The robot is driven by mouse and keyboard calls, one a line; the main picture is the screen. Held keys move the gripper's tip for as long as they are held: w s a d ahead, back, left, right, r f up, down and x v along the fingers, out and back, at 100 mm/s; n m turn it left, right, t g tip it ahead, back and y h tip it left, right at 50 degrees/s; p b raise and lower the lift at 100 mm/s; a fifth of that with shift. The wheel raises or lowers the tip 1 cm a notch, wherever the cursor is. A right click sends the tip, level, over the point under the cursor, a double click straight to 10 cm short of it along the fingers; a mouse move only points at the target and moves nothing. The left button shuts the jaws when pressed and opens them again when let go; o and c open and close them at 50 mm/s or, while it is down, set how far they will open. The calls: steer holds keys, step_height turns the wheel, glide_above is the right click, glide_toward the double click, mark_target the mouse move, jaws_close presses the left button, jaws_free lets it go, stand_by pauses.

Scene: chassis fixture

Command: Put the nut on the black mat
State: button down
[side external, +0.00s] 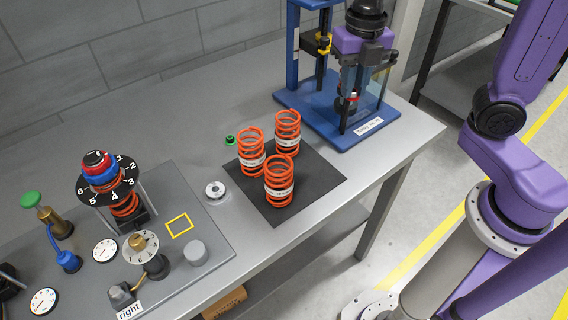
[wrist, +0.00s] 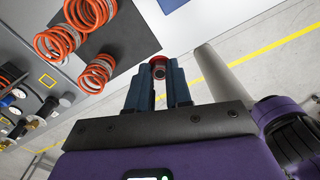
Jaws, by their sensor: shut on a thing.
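My gripper (side external: 353,97) points down in front of the blue stand in the side view. In the wrist view, my gripper (wrist: 159,80) is shut on a small red ring-shaped piece, which looks like the nut (wrist: 159,68), at its fingertips. The nut also shows as a small red spot in the side view (side external: 352,98). The black mat (side external: 318,174) lies flat on the grey table, to the left of and nearer than my gripper. It also shows in the wrist view (wrist: 135,45). The held nut is apart from the mat.
Several orange springs (side external: 279,187) stand on the mat, with bare mat at its right. A blue stand (side external: 295,97) is behind. A grey fixture plate (side external: 210,225) is at left.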

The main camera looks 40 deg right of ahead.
steer(key=s+a+f+n, duration=0.1)
steer(key=s+f+n, duration=0.15)
steer(key=s, duration=0.35)
steer(key=s+a+f+n, duration=0.1)
steer(key=s+f, duration=0.2)
steer(key=s, duration=0.3)
glide_above(314, 175)
steer(key=shift+m, duration=0.25)
steer(key=f, duration=0.6)
steer(key=s+f, duration=0.1)
steer(key=f, duration=0.2)
steer(key=shift+d, duration=0.2)
steer(key=shift+w+a+f, duration=0.2)
steer(key=shift+w+f, duration=0.25)
steer(key=shift+f, duration=1.6)
steer(key=shift+f, duration=0.15)
steer(key=c, duration=1)
jaws_free()
steer(key=shift+c, duration=0.2)
